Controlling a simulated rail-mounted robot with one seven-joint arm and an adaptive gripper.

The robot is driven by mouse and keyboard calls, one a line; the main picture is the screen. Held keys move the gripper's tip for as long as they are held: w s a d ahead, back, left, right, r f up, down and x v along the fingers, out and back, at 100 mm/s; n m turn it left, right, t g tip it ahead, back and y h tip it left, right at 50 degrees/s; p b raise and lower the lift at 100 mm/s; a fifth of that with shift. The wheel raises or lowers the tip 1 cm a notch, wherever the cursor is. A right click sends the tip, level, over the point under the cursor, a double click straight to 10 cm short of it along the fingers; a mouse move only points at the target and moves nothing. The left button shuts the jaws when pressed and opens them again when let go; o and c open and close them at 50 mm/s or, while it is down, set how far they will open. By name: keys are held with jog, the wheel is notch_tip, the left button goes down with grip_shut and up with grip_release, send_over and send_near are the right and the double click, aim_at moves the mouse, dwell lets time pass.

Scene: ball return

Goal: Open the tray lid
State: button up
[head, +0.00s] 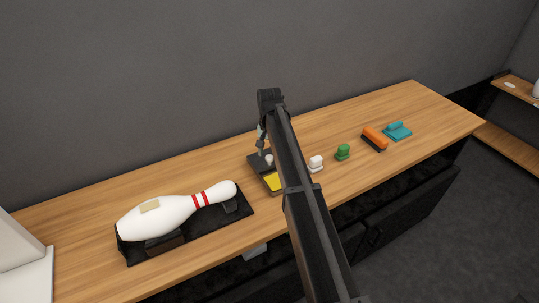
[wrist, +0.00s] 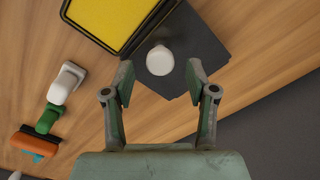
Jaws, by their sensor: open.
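The tray (head: 256,168) is a dark, flat box on the wooden counter, with a yellow area (wrist: 112,20) showing on one side. The tray lid (wrist: 200,45) looks like a dark grey plate beside the yellow area. A round white knob (wrist: 160,60) stands on the lid. It also shows in the head view (head: 268,159), small and close to my arm. My gripper (wrist: 160,78) is open and empty. Its fingers point at the lid, one on each side of the knob in the picture. I cannot tell its height above the lid. My arm hides part of the tray in the head view.
A white bowling pin (head: 160,214) lies on a black stand (head: 205,232) left of the tray. To the right stand a white item (head: 316,163), a green item (head: 343,152), an orange brush (head: 374,139) and a teal item (head: 397,131). The counter's right end is clear.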

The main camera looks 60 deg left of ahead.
aim_at(270, 157)
notch_tip(270, 157, up, 10)
dwell(0.4)
dwell(0.3)
